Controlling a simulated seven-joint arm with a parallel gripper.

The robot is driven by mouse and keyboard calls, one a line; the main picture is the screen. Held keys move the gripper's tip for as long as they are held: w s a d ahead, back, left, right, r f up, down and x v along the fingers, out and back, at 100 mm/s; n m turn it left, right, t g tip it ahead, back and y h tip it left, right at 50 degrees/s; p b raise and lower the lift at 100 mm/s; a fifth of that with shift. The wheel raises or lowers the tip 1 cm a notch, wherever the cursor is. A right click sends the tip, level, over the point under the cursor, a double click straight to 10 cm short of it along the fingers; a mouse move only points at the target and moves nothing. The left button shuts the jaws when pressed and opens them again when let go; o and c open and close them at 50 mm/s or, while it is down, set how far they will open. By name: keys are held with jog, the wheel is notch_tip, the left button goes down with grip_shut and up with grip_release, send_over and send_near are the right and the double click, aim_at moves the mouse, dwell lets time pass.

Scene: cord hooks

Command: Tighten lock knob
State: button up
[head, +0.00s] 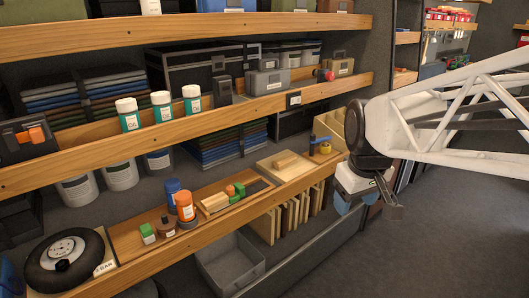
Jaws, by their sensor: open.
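No part is clearly recognisable as the lock knob. A small round red piece (325,75) sits at the right end of the middle shelf, beside a grey case, and looks knob-like. A small blue and yellow item (320,147) lies at the right end of the lower shelf; its detail is too small to tell. My gripper (372,205) hangs from the arm at the right, in front of the lower shelf's right end. It is open, touches nothing visible, and its fingers are partly hidden by its own body.
White bottles with teal labels (161,106) stand on the middle shelf (200,130). A grey bin (230,263) is below. The floor (430,250) at right is clear.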

jog(key=shift+s+d, duration=0.65)
jog(key=shift+s, duration=0.95)
jog(key=n+g, duration=0.2)
jog(key=n, duration=2.1)
send_over(231, 187)
jog(key=f, duration=2)
jog(key=shift+s+d, duration=0.1)
jog(key=shift+d, duration=0.1)
jog(key=shift+a+f, duration=0.3)
jog(key=shift+f, duration=0.1)
jog(key=shift+f, duration=3.8)
